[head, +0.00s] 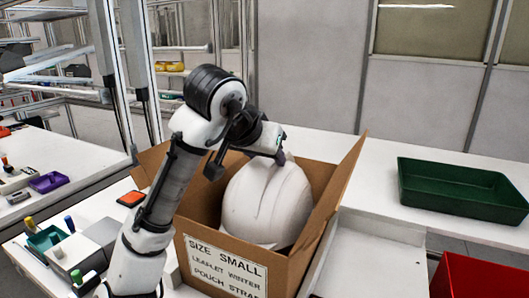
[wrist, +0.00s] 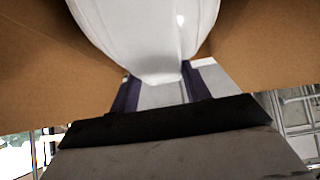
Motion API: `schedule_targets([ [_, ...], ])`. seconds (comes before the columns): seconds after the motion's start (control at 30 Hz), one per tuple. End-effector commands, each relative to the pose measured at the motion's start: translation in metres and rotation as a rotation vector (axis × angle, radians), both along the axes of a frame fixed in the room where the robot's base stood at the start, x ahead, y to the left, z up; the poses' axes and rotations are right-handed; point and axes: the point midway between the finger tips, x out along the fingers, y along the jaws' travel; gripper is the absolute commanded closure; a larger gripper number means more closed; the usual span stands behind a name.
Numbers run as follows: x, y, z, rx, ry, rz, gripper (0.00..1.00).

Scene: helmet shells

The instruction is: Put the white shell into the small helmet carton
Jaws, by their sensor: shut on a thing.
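The white shell (head: 262,205) is inside the open small helmet carton (head: 205,262), with its dome showing above the front wall. The carton is brown, with a label reading SIZE SMALL, and its flaps stand open. My gripper (head: 280,157) is at the top back of the shell, shut on it. In the wrist view the white shell (wrist: 150,35) fills the upper middle, with its edge between the two fingers of my gripper (wrist: 158,88). Brown carton walls (wrist: 35,70) show on both sides of it. The shell's underside and the carton floor are hidden.
A green tray (head: 460,192) lies on the white table at the right. A red bin (head: 470,278) is at the lower right. A dark phone-like thing with an orange face (head: 131,198) and small coloured items lie left of the carton. My arm crosses the carton's left side.

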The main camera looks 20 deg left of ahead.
Motion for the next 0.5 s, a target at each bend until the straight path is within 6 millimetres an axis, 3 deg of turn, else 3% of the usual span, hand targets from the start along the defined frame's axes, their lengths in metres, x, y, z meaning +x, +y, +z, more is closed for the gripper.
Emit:
schedule_targets([
  [0.5,0.000,0.000,-0.021,-0.001,-0.002,-0.001,1.00],
])
